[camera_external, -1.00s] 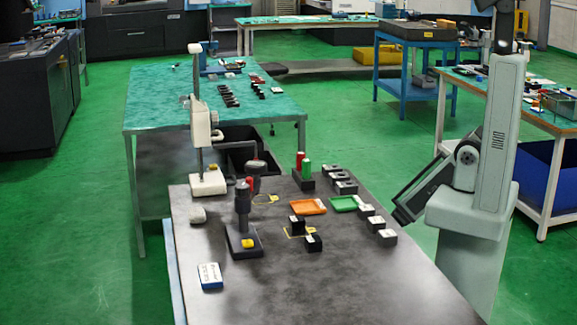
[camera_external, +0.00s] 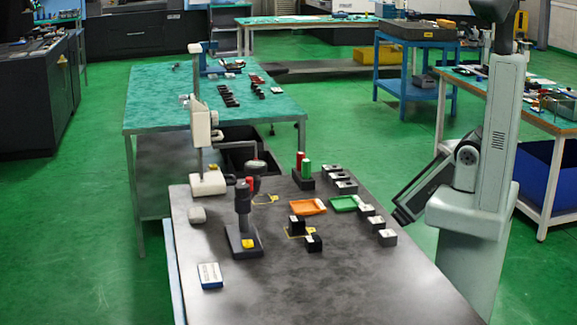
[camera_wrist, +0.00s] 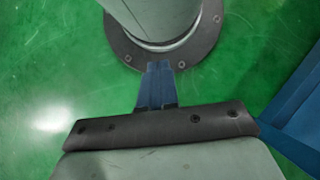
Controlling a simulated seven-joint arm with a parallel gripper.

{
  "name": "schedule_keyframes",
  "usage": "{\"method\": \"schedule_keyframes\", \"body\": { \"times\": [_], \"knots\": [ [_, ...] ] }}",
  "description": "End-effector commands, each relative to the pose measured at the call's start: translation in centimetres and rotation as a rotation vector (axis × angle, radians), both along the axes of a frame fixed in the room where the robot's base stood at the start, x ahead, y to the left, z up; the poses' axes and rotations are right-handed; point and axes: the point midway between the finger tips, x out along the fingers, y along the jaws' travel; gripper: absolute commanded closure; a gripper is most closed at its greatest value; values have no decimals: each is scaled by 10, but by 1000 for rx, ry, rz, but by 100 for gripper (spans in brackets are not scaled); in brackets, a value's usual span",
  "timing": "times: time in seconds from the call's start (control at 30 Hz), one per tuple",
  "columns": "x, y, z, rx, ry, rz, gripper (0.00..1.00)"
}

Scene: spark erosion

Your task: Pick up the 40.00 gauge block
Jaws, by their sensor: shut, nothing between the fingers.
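Several small dark blocks with pale label faces stand on the grey table (camera_external: 330,285) in the outside view. Two are near its middle, a left one (camera_external: 297,226) and a right one (camera_external: 313,243). Others form a right-hand row (camera_external: 375,224) and a back group (camera_external: 342,177). The labels are too small to read, so I cannot tell which is the 40.00 gauge block. My gripper (camera_wrist: 159,68) shows in the wrist view, its blue fingers together and empty, above green floor and away from the blocks. It is out of the outside view.
An orange tray (camera_external: 307,207) and a green tray (camera_external: 344,203) lie behind the middle blocks. A dark stand (camera_external: 243,238), a tall pale gauge stand (camera_external: 208,184) and a blue-white box (camera_external: 210,275) are at left. The table's front is clear.

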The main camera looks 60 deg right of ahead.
Motion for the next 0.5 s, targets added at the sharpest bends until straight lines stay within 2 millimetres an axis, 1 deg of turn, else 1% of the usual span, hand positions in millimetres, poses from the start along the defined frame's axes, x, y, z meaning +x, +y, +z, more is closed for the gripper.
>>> {"method": "schedule_keyframes", "body": {
  "times": [0.3,0.5],
  "knots": [
    [0,0,0,0,0,0,100],
    [0,0,0,0,0,0,81]
  ]
}}
